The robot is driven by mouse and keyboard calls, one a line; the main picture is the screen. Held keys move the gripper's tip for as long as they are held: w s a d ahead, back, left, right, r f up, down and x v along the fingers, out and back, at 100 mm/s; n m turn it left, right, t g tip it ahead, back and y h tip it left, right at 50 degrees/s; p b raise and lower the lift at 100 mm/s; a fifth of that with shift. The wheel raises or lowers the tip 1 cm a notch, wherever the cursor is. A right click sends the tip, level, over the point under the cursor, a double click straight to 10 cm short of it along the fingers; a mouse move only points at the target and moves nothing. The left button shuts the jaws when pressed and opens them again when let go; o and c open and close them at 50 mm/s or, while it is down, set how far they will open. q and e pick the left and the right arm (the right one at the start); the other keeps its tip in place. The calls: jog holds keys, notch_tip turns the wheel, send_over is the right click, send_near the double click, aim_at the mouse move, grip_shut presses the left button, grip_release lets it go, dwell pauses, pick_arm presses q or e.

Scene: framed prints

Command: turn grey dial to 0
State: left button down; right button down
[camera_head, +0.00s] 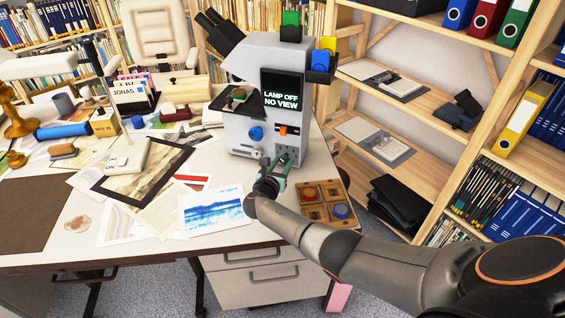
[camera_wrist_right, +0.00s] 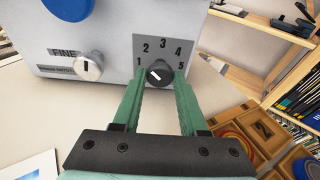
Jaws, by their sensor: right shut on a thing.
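The microscope (camera_head: 262,95) stands on the desk, with a screen (camera_head: 283,95) reading "LAMP OFF NO VIEW". In the right wrist view the grey dial (camera_wrist_right: 159,72) sits low on its front, under a grey scale plate marked 1 to 5. A white mark shows on the dial's face. No 0 is readable; the lower surround is behind the fingers. My right gripper (camera_wrist_right: 160,84) has its green fingers on either side of the dial, shut on it. In the head view this gripper (camera_head: 274,170) is at the microscope's lower front. My left gripper is not in view.
A white knob (camera_wrist_right: 88,66) labelled "FINE" and a blue knob (camera_head: 256,134) are left of the dial. A wooden tray (camera_head: 312,192) with red and blue round pieces lies right of my gripper. Prints (camera_head: 215,210) cover the desk front. Shelves stand at right.

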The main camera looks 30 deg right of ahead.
jog(key=n, duration=0.3)
jog(key=shift+a+f+g+h+b, duration=0.1)
jog(key=shift+f+g+h+b, duration=0.05)
jog(key=shift+g+h+b, duration=0.2)
jog(key=n+b, duration=0.1)
jog(key=n, duration=0.2)
jog(key=shift+w+f+g+h+b, duration=0.1)
jog(key=shift+g+h+b, duration=0.2)
jog(key=shift+g+h, duration=0.05)
jog(key=shift+a+f+n+h+b, duration=0.1)
jog(key=shift+n+h+b, duration=0.3)
jog(key=shift+n+b, duration=0.55)
jog(key=n+b, duration=0.2)
jog(key=n, duration=0.1)
jog(key=shift+f+n+h, duration=0.1)
jog(key=shift+n+h, duration=0.15)
jog(key=shift+h, duration=0.15)
jog(key=shift+n+b, duration=0.5)
jog(key=shift+n, duration=0.5)
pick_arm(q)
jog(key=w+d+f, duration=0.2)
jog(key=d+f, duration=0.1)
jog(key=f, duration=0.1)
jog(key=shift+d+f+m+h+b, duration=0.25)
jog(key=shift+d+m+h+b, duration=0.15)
pick_arm(e)
jog(key=shift+n+h, duration=0.4)
jog(key=shift+n, duration=0.5)
